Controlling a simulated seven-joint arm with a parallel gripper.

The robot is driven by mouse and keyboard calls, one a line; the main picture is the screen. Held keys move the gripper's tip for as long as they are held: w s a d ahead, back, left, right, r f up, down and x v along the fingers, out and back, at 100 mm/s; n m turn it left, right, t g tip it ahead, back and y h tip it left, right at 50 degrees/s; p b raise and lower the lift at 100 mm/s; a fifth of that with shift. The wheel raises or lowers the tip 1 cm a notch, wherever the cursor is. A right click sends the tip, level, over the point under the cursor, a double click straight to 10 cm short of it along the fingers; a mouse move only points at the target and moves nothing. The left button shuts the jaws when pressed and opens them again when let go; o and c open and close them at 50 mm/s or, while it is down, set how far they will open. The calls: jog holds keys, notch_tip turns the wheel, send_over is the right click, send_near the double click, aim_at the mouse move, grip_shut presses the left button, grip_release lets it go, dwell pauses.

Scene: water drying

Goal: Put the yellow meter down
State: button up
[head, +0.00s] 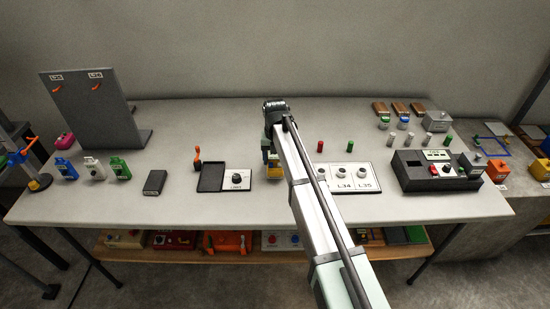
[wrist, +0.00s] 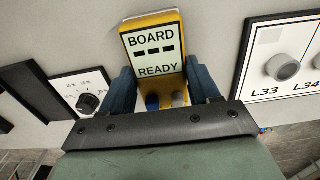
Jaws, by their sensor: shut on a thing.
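The yellow meter (wrist: 152,25) has a pale display reading "BOARD READY", and it sits between the two blue fingers of my gripper (wrist: 164,88) in the wrist view. The gripper is shut on it. In the head view my gripper (head: 270,160) is over the middle of the table (head: 180,205), and only a small yellow part of the meter (head: 273,171) shows below it, the rest hidden by my arm. I cannot tell whether the meter touches the table.
Left of the gripper are a dial panel (head: 238,179) and a dark tray (head: 212,177). Right of it is the white L33–L35 panel (head: 363,186), then a black device (head: 437,180). A grey board with hooks (head: 92,110) stands at left. The table behind the gripper is fairly clear.

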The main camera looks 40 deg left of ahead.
aim_at(276, 160)
jog(key=shift+f, duration=0.1)
jog(key=o, duration=1.2)
jog(key=shift+o, duration=0.2)
notch_tip(276, 160, up, 12)
jog(key=shift+w, duration=0.1)
dwell(0.4)
